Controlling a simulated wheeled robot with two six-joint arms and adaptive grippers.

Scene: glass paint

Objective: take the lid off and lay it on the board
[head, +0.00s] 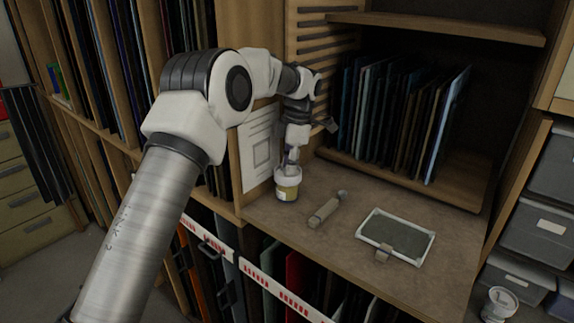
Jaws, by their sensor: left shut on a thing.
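A small jar (287,193) with a yellowish label stands at the left of the brown worktop, near the upright panel. Its white lid (288,177) is at the top of the jar, with no clear gap between them. My left gripper (291,164) points down over the jar and is shut on the lid; its fingertips are small and partly hard to make out. A dark flat board (395,232) with a pale frame lies on the worktop at the right, its surface bare.
A short cylindrical tool (327,209) lies between the jar and the board. A small grey block (383,253) sits at the board's front edge. Upright glass sheets (395,115) fill the shelf behind.

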